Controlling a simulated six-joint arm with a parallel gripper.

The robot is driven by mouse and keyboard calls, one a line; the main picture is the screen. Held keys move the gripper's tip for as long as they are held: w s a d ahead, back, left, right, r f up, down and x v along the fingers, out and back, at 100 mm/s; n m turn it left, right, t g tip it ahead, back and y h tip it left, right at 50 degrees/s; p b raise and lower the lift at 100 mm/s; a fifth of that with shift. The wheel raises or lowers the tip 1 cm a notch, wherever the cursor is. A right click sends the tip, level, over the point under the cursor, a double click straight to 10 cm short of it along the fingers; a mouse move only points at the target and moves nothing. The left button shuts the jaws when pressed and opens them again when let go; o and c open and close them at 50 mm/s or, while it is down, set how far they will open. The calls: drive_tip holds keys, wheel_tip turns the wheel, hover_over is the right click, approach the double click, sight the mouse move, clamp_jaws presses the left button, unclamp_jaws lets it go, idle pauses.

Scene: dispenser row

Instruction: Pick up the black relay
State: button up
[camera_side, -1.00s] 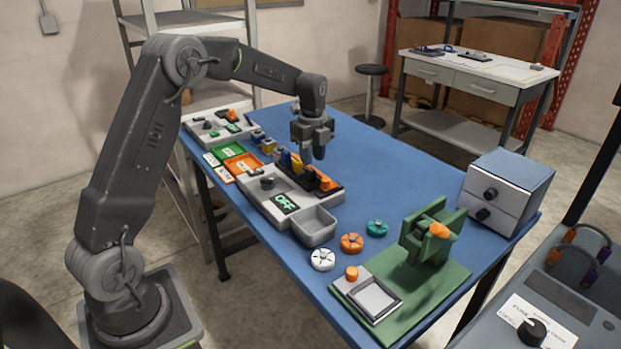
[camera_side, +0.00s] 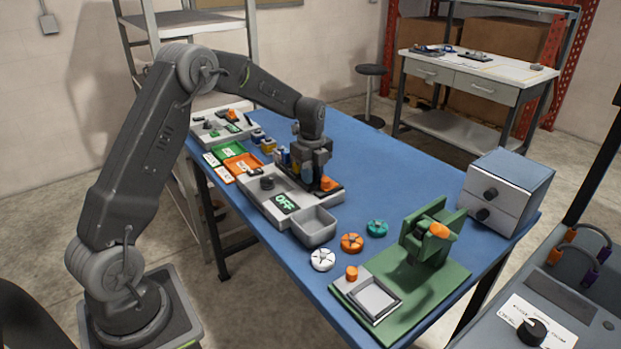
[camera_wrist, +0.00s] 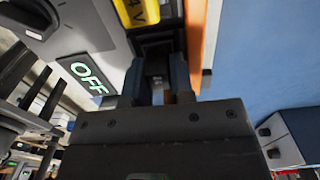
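My gripper (camera_side: 316,180) is low over the dispenser row in the side view, with its fingers down among the row's slots. In the wrist view its two dark bluish fingers (camera_wrist: 158,85) stand apart on either side of a dark block. This block looks like the black relay (camera_wrist: 157,66), sitting in a black slot; its lower part is hidden. I see no clear contact between fingers and block. In the side view my gripper hides the relay.
A yellow part (camera_wrist: 138,10) and an orange part (camera_side: 329,184) flank the slot. The grey box with the OFF display (camera_side: 286,203) and knob stands beside it. A grey bin (camera_side: 315,228), discs and a green fixture (camera_side: 430,240) lie nearer the front.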

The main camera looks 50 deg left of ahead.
clamp_jaws()
drive_tip(key=shift+r, duration=0.2)
drive_tip(key=shift+r, duration=0.3)
wheel_tip(320, 180, up, 4)
drive_tip(key=shift+s+a+f, duration=0.1)
drive_tip(key=shift+a+f, duration=0.05)
drive_tip(key=shift+f, duration=0.05)
drive_tip(key=s+a+r, duration=0.6)
drive_tip(key=s+a, duration=0.1)
drive_tip(key=s, duration=0.1)
drive_tip(key=shift+s+a+r, duration=0.15)
drive_tip(key=shift+a+r, duration=0.1)
drive_tip(key=shift+a, duration=0.1)
